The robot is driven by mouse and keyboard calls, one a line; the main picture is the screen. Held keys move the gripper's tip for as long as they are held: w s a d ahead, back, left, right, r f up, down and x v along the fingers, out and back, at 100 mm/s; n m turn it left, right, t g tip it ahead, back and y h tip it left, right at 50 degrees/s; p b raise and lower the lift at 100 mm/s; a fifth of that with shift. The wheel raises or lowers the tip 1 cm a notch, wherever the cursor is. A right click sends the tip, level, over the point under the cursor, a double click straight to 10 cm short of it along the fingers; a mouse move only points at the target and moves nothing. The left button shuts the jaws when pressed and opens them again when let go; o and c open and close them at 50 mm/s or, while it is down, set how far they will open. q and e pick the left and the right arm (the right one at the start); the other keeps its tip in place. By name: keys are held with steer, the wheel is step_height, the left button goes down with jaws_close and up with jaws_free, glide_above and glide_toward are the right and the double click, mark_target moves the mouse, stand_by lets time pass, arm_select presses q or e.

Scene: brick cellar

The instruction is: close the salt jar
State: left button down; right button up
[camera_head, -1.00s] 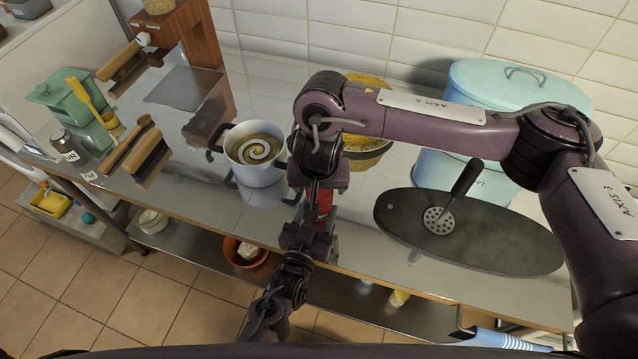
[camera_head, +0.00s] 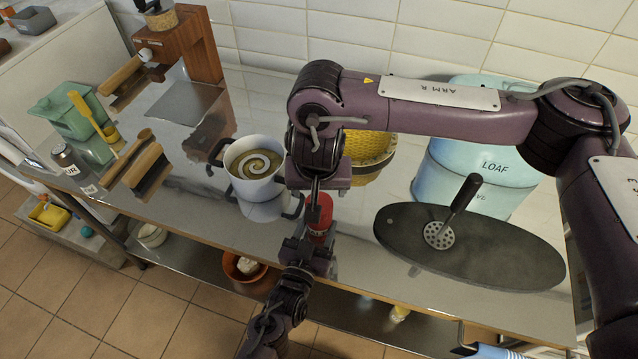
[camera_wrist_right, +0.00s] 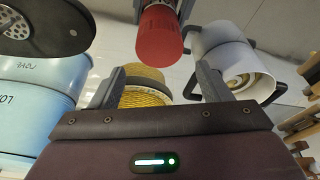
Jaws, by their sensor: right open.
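A red cylindrical jar (camera_head: 320,214), which I take to be the salt jar, is at the table's front edge. In the right wrist view, the red jar (camera_wrist_right: 160,34) shows its ribbed red end, ahead of and apart from my fingertips. My left gripper (camera_head: 308,252) comes from below and seems shut on the jar's near part; the fingers are partly hidden. My right gripper (camera_wrist_right: 163,78) is open and empty, its two grey fingers spread. In the head view its hand (camera_head: 320,178) is just behind the jar. I cannot make out any separate lid.
A white pot (camera_head: 253,180) of soup stands left of the jar. A yellow woven basket (camera_head: 368,150) and a blue loaf bin (camera_head: 475,165) are behind.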

steer(key=n, duration=0.4)
steer(key=shift+r+n, duration=0.1)
steer(key=shift+n, duration=0.3)
steer(key=n, duration=0.4)
steer(key=shift+g, duration=0.3)
steer(key=n, duration=0.4)
steer(key=shift+r+n, duration=0.15)
steer(key=shift+n, duration=0.15)
steer(key=n, duration=0.6)
steer(key=shift+a+r+g, duration=0.1)
steer(key=shift+r+g, duration=0.1)
steer(key=shift+g, duration=0.2)
steer(key=n, duration=0.6)
steer(key=shift+r+n+g, duration=0.25)
steer(key=shift+n+g, duration=0.05)
steer(key=shift+n, duration=0.1)
steer(key=n, duration=0.4)
steer(key=shift+w+r, duration=0.1)
steer(key=shift+r, duration=0.05)
steer(key=n, duration=0.6)
steer(key=shift+r+n+g, duration=0.3)
steer(key=shift+r, duration=0.05)
steer(key=n, duration=0.4)
steer(key=shift+w+r+n, duration=0.15)
steer(key=shift+r+n, duration=0.1)
steer(key=shift+n, duration=0.05)
